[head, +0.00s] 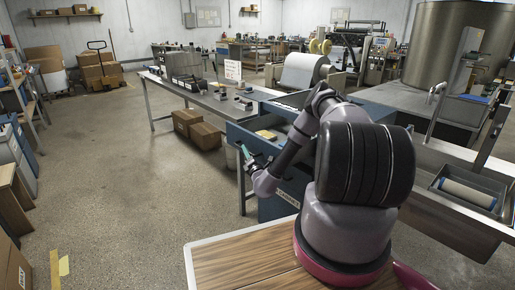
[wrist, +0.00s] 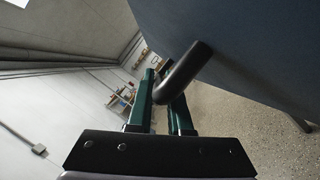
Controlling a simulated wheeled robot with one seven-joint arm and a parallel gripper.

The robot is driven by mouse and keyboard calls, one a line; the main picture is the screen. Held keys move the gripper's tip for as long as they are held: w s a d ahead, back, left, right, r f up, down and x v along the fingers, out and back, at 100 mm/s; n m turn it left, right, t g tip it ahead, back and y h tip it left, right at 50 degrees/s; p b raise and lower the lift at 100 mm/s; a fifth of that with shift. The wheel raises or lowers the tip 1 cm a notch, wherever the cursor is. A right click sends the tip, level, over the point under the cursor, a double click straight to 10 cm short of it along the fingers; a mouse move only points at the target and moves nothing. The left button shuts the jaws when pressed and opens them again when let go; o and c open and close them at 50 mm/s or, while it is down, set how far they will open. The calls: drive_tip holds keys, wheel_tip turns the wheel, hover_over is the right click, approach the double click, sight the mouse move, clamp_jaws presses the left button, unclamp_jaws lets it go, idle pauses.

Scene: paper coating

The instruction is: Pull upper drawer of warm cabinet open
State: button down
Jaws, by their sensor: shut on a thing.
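The warm cabinet (head: 283,205) is blue and stands in the middle of the head view, partly hidden by my arm. Its upper drawer (head: 238,134) stands out to the left, with its open top showing something yellowish inside. In the wrist view, the drawer's blue front (wrist: 260,50) fills the upper right. A black bar handle (wrist: 190,65) sticks out from it. My gripper (wrist: 164,88) has its two green fingers on either side of the handle, shut on it. In the head view my gripper (head: 246,153) is small, at the drawer's front.
A long steel table (head: 175,92) with boxes and small gear stands behind. Cardboard boxes (head: 205,136) sit on the floor below it. The floor (head: 130,190) left of the drawer is clear.

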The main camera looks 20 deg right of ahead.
drive_tip(key=shift+s+a, duration=0.3)
drive_tip(key=shift+a, duration=0.55)
drive_tip(key=shift+s+a, duration=0.35)
drive_tip(key=shift+a, duration=0.45)
drive_tip(key=shift+s+a, duration=0.3)
drive_tip(key=shift+a, duration=0.55)
drive_tip(key=c, duration=0.8)
unclamp_jaws()
drive_tip(key=shift+c, duration=0.2)
drive_tip(key=v, duration=1)
drive_tip(key=shift+s, duration=0.4)
drive_tip(key=shift+f, duration=0.15)
